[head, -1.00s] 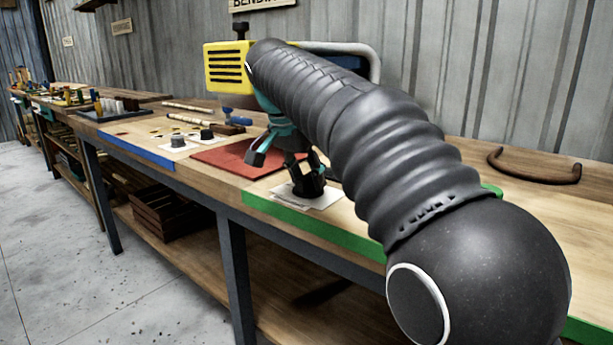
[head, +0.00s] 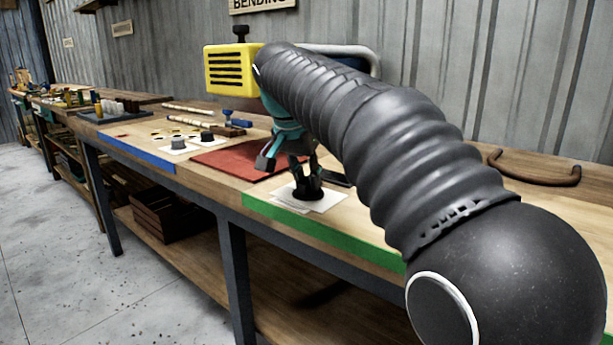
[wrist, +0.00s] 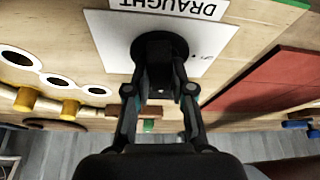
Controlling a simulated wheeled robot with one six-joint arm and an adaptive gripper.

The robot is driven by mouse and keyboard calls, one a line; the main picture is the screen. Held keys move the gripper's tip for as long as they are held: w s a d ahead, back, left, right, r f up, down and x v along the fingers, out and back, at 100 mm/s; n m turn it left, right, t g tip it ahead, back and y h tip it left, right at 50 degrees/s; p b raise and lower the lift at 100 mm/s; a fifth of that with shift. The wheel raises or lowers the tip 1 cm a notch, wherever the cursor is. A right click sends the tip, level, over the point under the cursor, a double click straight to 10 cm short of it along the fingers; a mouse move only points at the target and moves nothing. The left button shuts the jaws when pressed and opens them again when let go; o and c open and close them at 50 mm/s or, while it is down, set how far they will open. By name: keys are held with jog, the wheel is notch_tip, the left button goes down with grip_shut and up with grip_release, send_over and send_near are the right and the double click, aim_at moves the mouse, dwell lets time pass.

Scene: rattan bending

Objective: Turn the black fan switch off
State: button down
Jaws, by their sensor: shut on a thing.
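The black fan switch (wrist: 182,44) is a round dark knob on a white plate (wrist: 108,38) labelled "DRAUGHT" in the wrist view. In the head view the white plate (head: 326,197) lies near the bench's front edge, with the knob mostly hidden by my fingers. My gripper (wrist: 160,80) points down at the knob and is shut on it. My gripper also shows in the head view (head: 308,188), fingertips at the plate. The knob's exact turn angle is hidden.
A red mat (head: 232,160) lies left of the plate. A yellow slotted box (head: 229,72) stands behind my arm. A curved brown rattan piece (head: 535,178) lies at the right.

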jog(key=n, duration=0.2)
jog(key=n+y+p, duration=0.1)
jog(key=n, duration=0.1)
jog(key=shift+d+r+t+y, duration=0.1)
jog(key=shift+d+t+y, duration=0.05)
jog(key=shift+t+y, duration=0.2)
jog(key=n+y, duration=0.1)
jog(key=n, duration=0.3)
jog(key=shift+d+p, duration=0.1)
jog(key=shift+p, duration=0.25)
jog(key=n+y, duration=0.2)
jog(key=n, duration=0.2)
jog(key=shift+w+n+g+y, duration=0.1)
jog(key=shift+n+g+y, duration=0.5)
jog(key=shift+n, duration=1.3)
jog(key=shift+g, duration=0.25)
jog(key=c, duration=1)
grip_release()
jog(key=v, duration=1.2)
